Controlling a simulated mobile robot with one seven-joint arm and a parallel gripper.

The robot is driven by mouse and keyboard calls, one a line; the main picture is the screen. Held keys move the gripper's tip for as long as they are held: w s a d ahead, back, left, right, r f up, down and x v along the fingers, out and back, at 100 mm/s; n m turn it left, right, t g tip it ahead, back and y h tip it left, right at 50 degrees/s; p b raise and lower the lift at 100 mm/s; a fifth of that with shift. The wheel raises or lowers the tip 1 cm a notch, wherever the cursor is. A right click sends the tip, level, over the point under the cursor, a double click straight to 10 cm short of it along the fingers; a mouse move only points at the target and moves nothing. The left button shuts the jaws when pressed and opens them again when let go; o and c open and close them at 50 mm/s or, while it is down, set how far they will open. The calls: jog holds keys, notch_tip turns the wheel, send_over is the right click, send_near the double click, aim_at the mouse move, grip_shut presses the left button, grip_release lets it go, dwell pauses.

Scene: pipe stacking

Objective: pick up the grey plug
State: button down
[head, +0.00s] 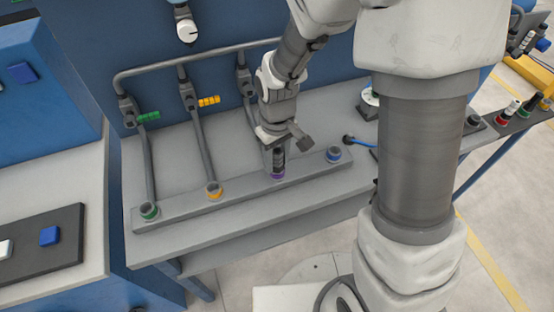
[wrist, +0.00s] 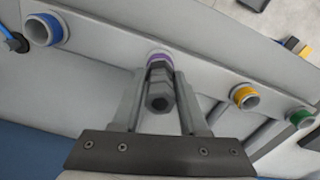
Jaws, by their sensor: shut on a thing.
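The grey plug (wrist: 159,94) is a dark grey hex-ended piece between the two fingers of my gripper (wrist: 160,76) in the wrist view. My gripper (head: 276,145) is shut on it. In the head view the grey plug (head: 279,160) stands upright at the purple-ringed port (head: 278,174) on the grey rail. The purple ring (wrist: 159,57) shows just beyond the plug in the wrist view. I cannot tell whether the plug is seated in the port or just above it.
The grey rail (head: 243,192) also bears green-ringed (head: 149,211), orange-ringed (head: 214,190) and blue-ringed (head: 334,154) ports. Pipes with green (head: 148,117) and orange (head: 209,101) valve handles stand behind it.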

jog(key=shift+r, duration=0.55)
jog(key=r, duration=0.2)
jog(key=d+r+p, duration=0.1)
jog(key=r, duration=0.1)
jog(key=shift+w, duration=0.15)
jog(key=w+d+r, duration=0.1)
jog(key=d+r, duration=0.2)
jog(key=d, duration=0.2)
jog(key=d+r+p, duration=0.1)
jog(key=d+r, duration=0.2)
jog(key=d, duration=0.2)
jog(key=shift+w+d, duration=0.25)
jog(key=shift+w, duration=0.1)
notch_tip(320, 180, up, 8)
jog(key=p, duration=0.6)
jog(key=shift+p, duration=0.3)
jog(key=shift+s, duration=0.1)
